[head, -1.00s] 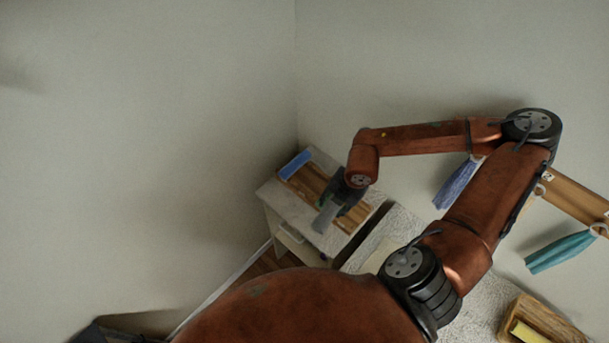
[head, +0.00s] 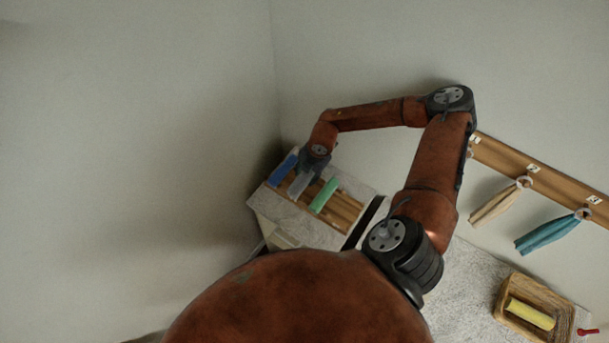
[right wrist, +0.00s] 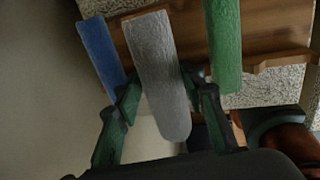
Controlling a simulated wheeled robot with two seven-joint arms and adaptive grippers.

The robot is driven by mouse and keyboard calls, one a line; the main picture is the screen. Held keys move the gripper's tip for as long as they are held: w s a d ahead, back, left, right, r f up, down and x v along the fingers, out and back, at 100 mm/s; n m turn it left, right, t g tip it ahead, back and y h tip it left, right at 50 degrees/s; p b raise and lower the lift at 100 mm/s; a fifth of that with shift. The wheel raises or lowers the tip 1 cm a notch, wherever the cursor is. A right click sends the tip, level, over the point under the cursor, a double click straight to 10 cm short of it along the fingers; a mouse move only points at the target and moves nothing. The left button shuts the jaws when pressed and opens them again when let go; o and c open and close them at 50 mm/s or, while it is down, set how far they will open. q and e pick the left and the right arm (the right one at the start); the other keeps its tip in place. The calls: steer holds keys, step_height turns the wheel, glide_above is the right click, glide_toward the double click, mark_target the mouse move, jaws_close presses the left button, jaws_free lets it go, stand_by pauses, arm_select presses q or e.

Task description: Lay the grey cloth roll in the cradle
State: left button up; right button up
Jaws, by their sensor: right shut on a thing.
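The grey cloth roll (head: 300,183) is held by my right gripper (head: 311,166), whose fingers sit on both sides of it. In the right wrist view the grey roll (right wrist: 157,70) lies between the fingers of the gripper (right wrist: 164,95). It is at the wooden cradle (head: 345,208), between a blue roll (head: 283,170) and a green roll (head: 324,194). Its near end reaches past the cradle's edge in the wrist view. I cannot tell whether it touches the cradle. My left gripper is not in view.
The cradle stands on a small pale cabinet (head: 270,212) in the wall corner. To the right, a wooden peg rail (head: 552,180) holds a beige cloth (head: 495,206) and a teal cloth (head: 548,233). A basket (head: 506,315) with a yellow roll (head: 530,314) stands on a speckled top.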

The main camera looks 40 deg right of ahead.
mark_target(304, 173)
steer(key=w+f, duration=0.1)
steer(key=w+d+f, duration=0.1)
steer(key=shift+d+f, duration=0.1)
steer(key=shift+f, duration=0.25)
steer(key=shift+w+d+f+p, duration=0.1)
steer(key=shift+w+f+p, duration=0.1)
steer(key=shift+f+p, duration=0.1)
steer(key=shift+s+x, duration=0.2)
steer(key=shift+x, duration=0.85)
steer(key=shift+d+f, duration=0.1)
steer(key=shift+f, duration=0.45)
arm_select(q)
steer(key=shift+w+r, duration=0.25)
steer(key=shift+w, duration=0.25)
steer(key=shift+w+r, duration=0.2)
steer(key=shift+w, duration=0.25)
arm_select(e)
steer(key=shift+f, duration=0.45)
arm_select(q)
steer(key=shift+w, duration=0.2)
arm_select(e)
steer(key=o, duration=1.2)
steer(key=shift+c, duration=0.2)
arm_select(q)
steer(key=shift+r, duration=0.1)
